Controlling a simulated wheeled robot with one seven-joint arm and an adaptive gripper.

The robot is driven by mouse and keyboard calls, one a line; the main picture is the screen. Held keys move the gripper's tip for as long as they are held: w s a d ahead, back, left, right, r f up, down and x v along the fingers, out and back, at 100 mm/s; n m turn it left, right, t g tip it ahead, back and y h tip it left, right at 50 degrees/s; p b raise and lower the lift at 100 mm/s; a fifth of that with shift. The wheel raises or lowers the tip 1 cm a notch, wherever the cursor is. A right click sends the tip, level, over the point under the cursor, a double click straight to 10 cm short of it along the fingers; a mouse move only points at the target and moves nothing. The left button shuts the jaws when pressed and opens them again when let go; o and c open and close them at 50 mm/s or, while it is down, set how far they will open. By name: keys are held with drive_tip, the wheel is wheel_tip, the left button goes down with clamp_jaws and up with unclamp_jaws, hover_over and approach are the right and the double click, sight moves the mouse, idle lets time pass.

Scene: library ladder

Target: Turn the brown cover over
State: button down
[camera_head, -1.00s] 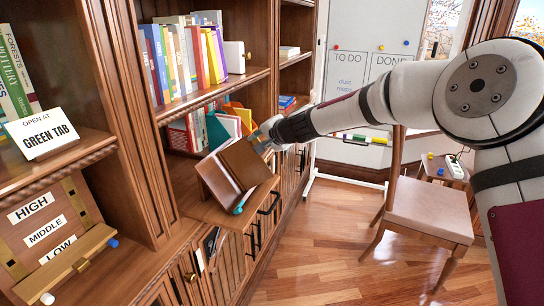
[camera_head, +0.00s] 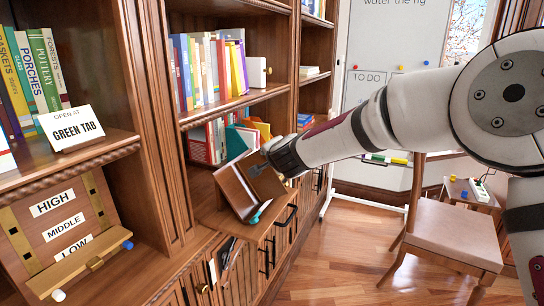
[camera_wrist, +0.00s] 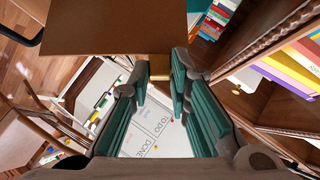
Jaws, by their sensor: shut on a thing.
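A brown cover (camera_head: 265,183) stands tilted in the head view, joined along a fold to another brown panel (camera_head: 234,192) on its left. It sits on the cabinet's lower ledge, and a teal tab (camera_head: 260,212) shows at its bottom edge. My gripper (camera_head: 264,166) is at the cover's upper right edge. In the wrist view, a flat brown panel (camera_wrist: 130,25) fills the top, and a small brass-coloured piece (camera_wrist: 160,70) lies between the teal-padded fingertips. My gripper is shut on the cover at that piece. The exact contact is partly hidden by the hand.
A sign (camera_head: 72,128) reading "OPEN AT GREEN TAB" stands on the left shelf. A HIGH, MIDDLE, LOW panel (camera_head: 65,228) is below it. Upright books (camera_head: 210,70) fill the shelf above. A chair (camera_head: 455,232) stands at right; the floor between is clear.

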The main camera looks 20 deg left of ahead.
drive_tip(key=c, duration=1.8)
unclamp_jaws()
drive_tip(key=shift+o, duration=0.2)
drive_tip(key=v, duration=1.2)
drive_tip(key=shift+f, duration=0.1)
